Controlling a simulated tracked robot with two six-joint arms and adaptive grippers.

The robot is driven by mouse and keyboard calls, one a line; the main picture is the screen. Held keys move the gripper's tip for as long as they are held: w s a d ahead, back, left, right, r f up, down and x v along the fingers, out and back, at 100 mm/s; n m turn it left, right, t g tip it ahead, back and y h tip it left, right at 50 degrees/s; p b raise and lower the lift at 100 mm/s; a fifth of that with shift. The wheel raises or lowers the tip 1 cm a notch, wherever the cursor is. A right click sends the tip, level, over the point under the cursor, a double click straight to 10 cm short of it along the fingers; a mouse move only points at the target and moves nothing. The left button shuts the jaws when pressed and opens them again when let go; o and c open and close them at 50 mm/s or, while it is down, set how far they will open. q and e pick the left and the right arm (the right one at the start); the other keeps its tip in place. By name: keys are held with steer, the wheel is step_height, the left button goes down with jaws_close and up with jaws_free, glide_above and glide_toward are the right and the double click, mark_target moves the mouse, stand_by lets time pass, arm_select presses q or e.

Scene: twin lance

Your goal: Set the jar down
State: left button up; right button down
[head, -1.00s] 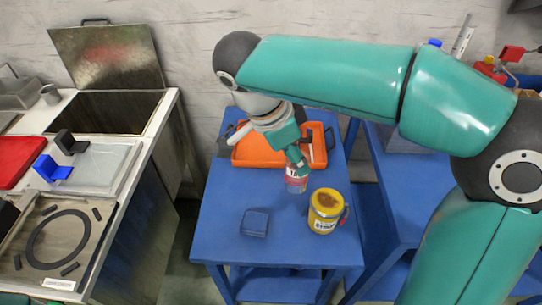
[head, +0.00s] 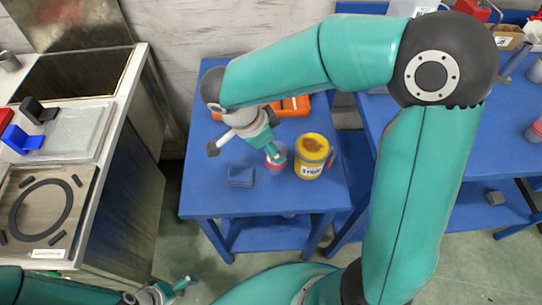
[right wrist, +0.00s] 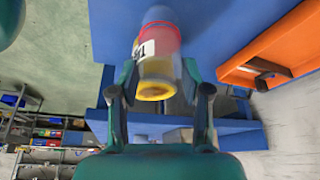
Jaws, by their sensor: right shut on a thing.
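The yellow tin (head: 311,158) stands close to the jar's right. A dark blue block (head: 241,176) lies to its left. An orange tray (head: 292,107) is behind, partly hidden by my right arm. The table's front strip is clear.

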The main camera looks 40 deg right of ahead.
steer(key=shift+f, duration=2.05)
steer(key=c, duration=0.5)
jaws_free()
steer(key=shift+c, duration=0.2)
steer(key=v, duration=1.2)
steer(key=shift+p, duration=0.35)
